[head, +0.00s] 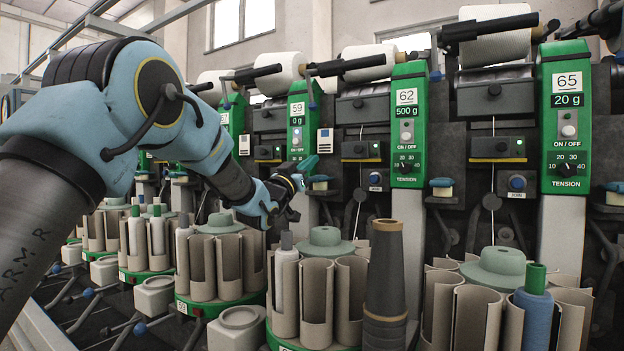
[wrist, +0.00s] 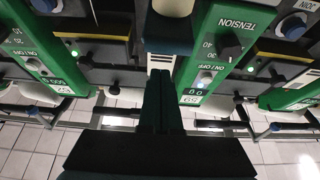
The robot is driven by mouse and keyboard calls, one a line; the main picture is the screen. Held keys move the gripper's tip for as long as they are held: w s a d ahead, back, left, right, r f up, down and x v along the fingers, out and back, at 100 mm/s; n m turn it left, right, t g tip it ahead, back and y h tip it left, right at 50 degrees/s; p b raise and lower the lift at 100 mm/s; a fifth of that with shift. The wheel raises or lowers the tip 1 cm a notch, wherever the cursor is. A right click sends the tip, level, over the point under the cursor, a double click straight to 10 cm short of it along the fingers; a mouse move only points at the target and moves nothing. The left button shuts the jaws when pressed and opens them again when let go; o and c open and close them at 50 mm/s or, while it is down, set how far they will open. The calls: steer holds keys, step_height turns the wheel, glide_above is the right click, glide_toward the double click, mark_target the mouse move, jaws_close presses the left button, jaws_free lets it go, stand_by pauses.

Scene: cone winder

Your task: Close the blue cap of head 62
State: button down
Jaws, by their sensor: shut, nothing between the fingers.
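The green panel of head 62 (head: 407,125) stands right of centre, reading 62 and 500 g. It shows upside down at the left in the wrist view (wrist: 50,60). Between panels 59 and 62 is a small blue cap (head: 320,178) over a pale block. A cream block with a dark teal band (wrist: 169,42) shows ahead of my fingers in the wrist view. Whether the cap is open or shut, I cannot tell. My gripper (head: 310,162) is shut and empty, just above and left of the cap in the head view. Its fingers (wrist: 161,78) point at the cream block; contact is unclear.
Panel 59 (head: 299,122) is close to my wrist, and panel 65 (head: 566,115) stands at the right. Below are magazines of grey tubes (head: 352,290) and a dark cone (head: 386,280). A JOIN button (head: 375,178) sits right of the cap.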

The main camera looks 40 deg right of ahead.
steer(key=shift+s+a+f+b, duration=0.1)
steer(key=shift+a+f+b, duration=0.15)
steer(key=shift+f+b, duration=0.75)
steer(key=shift+a+f+b, duration=0.2)
steer(key=shift+f+b, duration=0.4)
steer(key=shift+b, duration=0.65)
step_height(320, 180, up, 10)
steer(key=p, duration=0.2)
steer(key=shift+a, duration=0.1)
